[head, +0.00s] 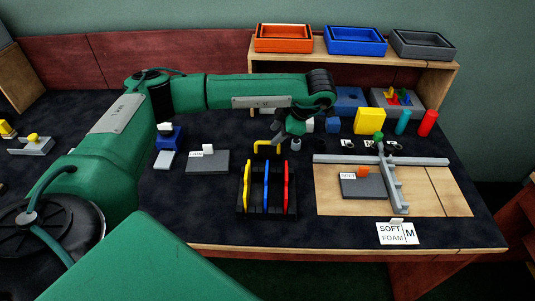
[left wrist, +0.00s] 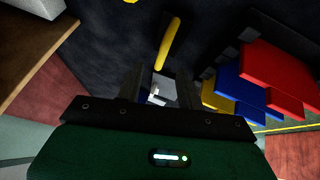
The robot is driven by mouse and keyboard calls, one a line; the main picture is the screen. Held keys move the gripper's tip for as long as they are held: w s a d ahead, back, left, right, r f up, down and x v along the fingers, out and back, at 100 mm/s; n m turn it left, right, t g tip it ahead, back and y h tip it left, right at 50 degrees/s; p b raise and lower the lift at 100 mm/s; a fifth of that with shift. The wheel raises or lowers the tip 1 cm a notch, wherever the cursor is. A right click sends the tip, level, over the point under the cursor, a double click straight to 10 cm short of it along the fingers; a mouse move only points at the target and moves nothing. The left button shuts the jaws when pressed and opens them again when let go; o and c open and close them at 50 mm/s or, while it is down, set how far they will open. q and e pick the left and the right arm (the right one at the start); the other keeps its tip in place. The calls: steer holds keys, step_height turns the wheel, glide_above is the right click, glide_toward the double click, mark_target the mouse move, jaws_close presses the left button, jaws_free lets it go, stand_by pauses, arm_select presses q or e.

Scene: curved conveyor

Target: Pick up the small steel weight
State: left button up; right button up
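A small grey metallic piece (head: 297,145), which looks like the small steel weight, stands on the dark mat just below my left gripper (head: 287,136). The gripper partly covers it, and I cannot tell whether they touch. In the left wrist view, the fingers of my left gripper (left wrist: 157,88) stand apart. My right gripper is not in view.
A yellow hook (head: 267,146) stands close left of the gripper. A black rack (head: 266,210) with coloured plates is in front. A grey cross-shaped fixture (head: 389,172) lies on a wooden board to the right. A yellow block (head: 369,121) and other blocks stand behind. Orange, blue and grey trays sit on the shelf.

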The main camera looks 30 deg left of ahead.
mark_target(267, 143)
arm_select(q)
steer(key=shift+x, duration=0.85)
steer(key=x, duration=0.2)
steer(key=b+x, duration=0.1)
steer(key=shift+f, duration=0.45)
steer(key=shift+a+f, duration=0.2)
steer(key=shift+f, duration=0.1)
steer(key=shift+a+f, duration=0.15)
steer(key=shift+f, duration=0.1)
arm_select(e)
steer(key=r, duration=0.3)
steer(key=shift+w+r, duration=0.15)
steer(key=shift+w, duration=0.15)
arm_select(q)
steer(key=shift+r, duration=0.1)
jaws_close()
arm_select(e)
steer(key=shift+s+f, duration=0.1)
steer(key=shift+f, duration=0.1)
